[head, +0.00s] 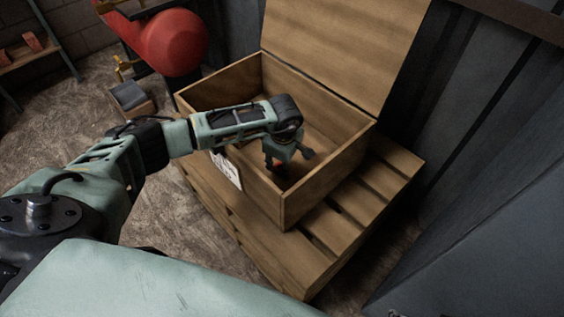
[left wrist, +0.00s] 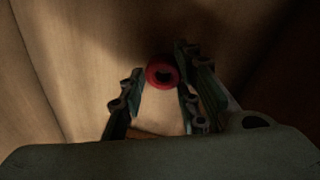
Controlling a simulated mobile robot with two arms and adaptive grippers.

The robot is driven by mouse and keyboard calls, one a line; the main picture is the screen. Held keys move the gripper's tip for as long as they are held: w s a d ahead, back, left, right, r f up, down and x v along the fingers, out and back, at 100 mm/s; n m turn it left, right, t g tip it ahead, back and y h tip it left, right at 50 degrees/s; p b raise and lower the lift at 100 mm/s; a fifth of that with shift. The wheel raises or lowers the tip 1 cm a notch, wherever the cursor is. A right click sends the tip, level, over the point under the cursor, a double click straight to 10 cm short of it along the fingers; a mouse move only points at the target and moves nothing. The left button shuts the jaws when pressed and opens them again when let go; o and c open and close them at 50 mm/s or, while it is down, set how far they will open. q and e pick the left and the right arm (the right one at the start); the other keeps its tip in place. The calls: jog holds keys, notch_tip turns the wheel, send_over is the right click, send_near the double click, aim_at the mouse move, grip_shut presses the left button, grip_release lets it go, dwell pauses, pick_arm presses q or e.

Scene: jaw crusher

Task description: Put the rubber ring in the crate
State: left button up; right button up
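The wooden crate (head: 335,172) stands with its lid up, in the middle of the head view. My left gripper (head: 279,168) reaches down inside it, near its front corner. In the left wrist view the rubber ring (left wrist: 152,78), red with a dark centre, shows between and just beyond the fingertips of my left gripper (left wrist: 163,78). The fingers are apart, with a small gap between the left finger and the ring. The ring appears to be at the crate's bare floor; exact contact is hard to tell. My right gripper is not in view.
The crate stands on a wooden pallet (head: 392,172) with open slats. A dark metal wall (head: 460,110) is close on the right. A red rounded machine part (head: 172,42) and a small open box (head: 130,98) are behind on the left.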

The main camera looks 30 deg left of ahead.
pick_arm(q)
jog(key=o, duration=0.3)
jog(key=shift+r, duration=0.1)
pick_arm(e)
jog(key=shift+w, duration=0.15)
pick_arm(q)
jog(key=shift+r, duration=0.2)
jog(key=shift+r+p, duration=0.65)
jog(key=shift+p, duration=0.1)
notch_tip(320, 180, up, 11)
jog(key=s+d+p, duration=0.1)
jog(key=shift+s+p, duration=0.3)
jog(key=shift+p, duration=0.05)
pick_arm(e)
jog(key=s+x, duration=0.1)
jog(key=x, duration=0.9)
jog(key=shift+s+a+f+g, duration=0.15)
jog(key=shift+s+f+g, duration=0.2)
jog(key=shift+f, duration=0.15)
pick_arm(q)
jog(key=shift+r, duration=0.1)
jog(key=shift+d, duration=0.1)
jog(key=shift+c, duration=0.5)
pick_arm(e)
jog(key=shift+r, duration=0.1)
